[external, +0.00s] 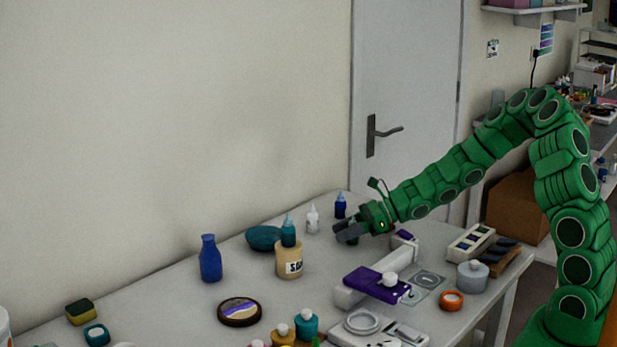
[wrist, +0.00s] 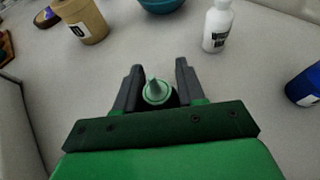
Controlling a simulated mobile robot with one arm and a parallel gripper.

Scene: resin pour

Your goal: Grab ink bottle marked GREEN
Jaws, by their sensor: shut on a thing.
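An ink bottle with a pale green cone tip (wrist: 155,93) stands between my fingers in the wrist view, seen from above. Its label is hidden, so I cannot read any marking. My gripper (wrist: 158,72) is shut on this bottle, with a dark finger on each side. In the external view my gripper (external: 346,234) is low over the back of the table, and the held bottle cannot be made out there. A white bottle (external: 313,220) and a dark blue bottle (external: 340,206) stand near it; the white bottle (wrist: 217,28) and blue bottle (wrist: 304,87) also show in the wrist view.
A tan labelled pot (external: 289,261), a teal bowl (external: 262,238) and a blue bottle (external: 210,260) stand left of my gripper. A purple item (external: 374,285) on a white stand and a grey lidded jar (external: 472,277) are in front. The wall is close behind the table.

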